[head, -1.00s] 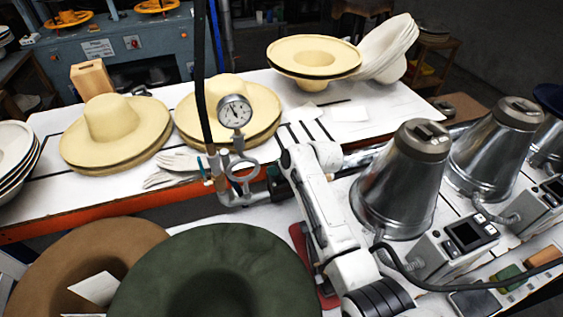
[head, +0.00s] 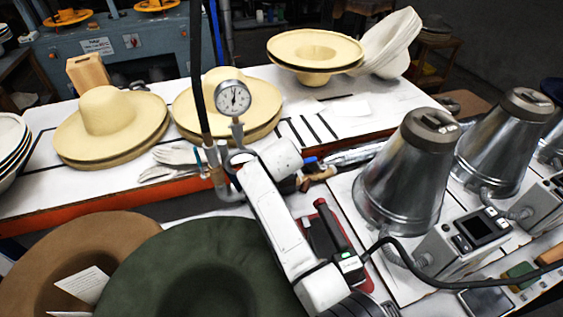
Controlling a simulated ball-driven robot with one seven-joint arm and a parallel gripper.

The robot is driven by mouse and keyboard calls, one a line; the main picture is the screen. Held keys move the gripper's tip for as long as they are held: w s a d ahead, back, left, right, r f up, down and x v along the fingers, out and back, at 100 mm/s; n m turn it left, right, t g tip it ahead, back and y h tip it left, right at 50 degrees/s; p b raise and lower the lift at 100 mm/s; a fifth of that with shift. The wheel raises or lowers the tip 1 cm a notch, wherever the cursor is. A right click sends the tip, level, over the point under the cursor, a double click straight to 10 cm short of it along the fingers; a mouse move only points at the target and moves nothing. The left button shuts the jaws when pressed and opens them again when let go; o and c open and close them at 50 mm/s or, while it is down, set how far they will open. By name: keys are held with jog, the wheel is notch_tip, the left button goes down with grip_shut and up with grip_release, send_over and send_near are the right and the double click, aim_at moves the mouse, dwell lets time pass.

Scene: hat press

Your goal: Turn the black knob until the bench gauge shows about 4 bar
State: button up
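The round bench gauge (head: 233,97) has a white dial and stands on a pipe fitting near the table's front edge. Its needle points roughly upward, but the numbers are too small to read. I cannot make out the black knob; my white arm covers part of the pipework below and right of the gauge. Brass fittings (head: 318,178) and a blue piece (head: 310,164) show just right of my arm. My gripper is not visible; the far end of my arm hides that area.
Cream hats (head: 108,125) lie on the white table behind. A green hat (head: 205,270) and a brown hat (head: 85,250) fill the front left. Metal cones (head: 405,180) stand close on the right. A dark tool (head: 325,235) lies on a red base beside my arm.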

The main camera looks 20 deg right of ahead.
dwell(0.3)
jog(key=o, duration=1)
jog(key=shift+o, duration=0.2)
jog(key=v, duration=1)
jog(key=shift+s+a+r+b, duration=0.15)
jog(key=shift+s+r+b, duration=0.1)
jog(key=shift+b, duration=0.15)
